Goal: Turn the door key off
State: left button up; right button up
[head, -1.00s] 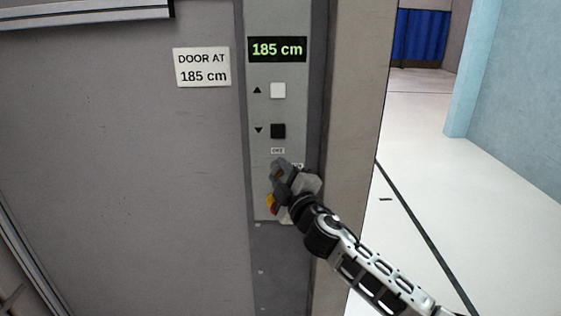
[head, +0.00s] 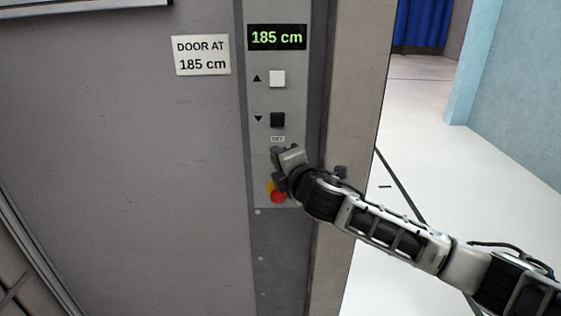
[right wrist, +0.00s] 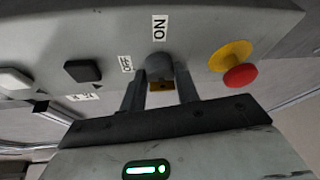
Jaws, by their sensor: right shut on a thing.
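The key switch (right wrist: 159,65) is a round grey lock on the grey control panel (head: 298,95), with an OFF label (right wrist: 125,64) and an ON label (right wrist: 160,26) beside it. A brass-coloured key (right wrist: 161,86) shows between the fingers of my right gripper (right wrist: 160,92) in the right wrist view. My right gripper (head: 279,158) is shut on the key, close to the panel below the OFF label (head: 278,139) in the head view. There it hides the key and the ON label. Which way the key points is hard to tell. My left gripper is out of view.
A red emergency button (head: 278,197) on a yellow base sits just below my right gripper. A white button (head: 277,79) and a black button (head: 278,120) are above. The display (head: 277,37) reads 185 cm. Open floor (head: 450,130) lies at the right.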

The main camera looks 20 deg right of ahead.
jog(key=shift+f, duration=0.1)
dwell(0.4)
jog(key=o, duration=1)
jog(key=shift+s, duration=0.1)
jog(key=s+r, duration=0.1)
jog(key=s, duration=0.4)
jog(key=s+d+b, duration=0.1)
jog(key=s, duration=0.4)
jog(key=s+r+b, duration=0.1)
jog(key=s, duration=0.4)
jog(key=shift+s+d+r, duration=0.3)
jog(key=s+a+f+m+g+y, duration=0.1)
jog(key=s+a+f+m, duration=0.15)
jog(key=f, duration=0.45)
jog(key=s+a+f+m+g, duration=0.1)
jog(key=s+f+m+g, duration=0.1)
jog(key=f+m, duration=0.3)
jog(key=s+a+f+m+g+y, duration=0.1)
jog(key=s+a+f+m, duration=0.15)
jog(key=f, duration=0.55)
jog(key=s+f+m, duration=0.3)
jog(key=f, duration=0.1)
jog(key=s+f+m+g, duration=0.1)
jog(key=s+f+m, duration=0.2)
jog(key=s+f, duration=0.1)
jog(key=s+d+f+m+g+h, duration=0.1)
jog(key=s+f+m, duration=0.2)
jog(key=s+f, duration=0.1)
jog(key=shift+f, duration=0.4)
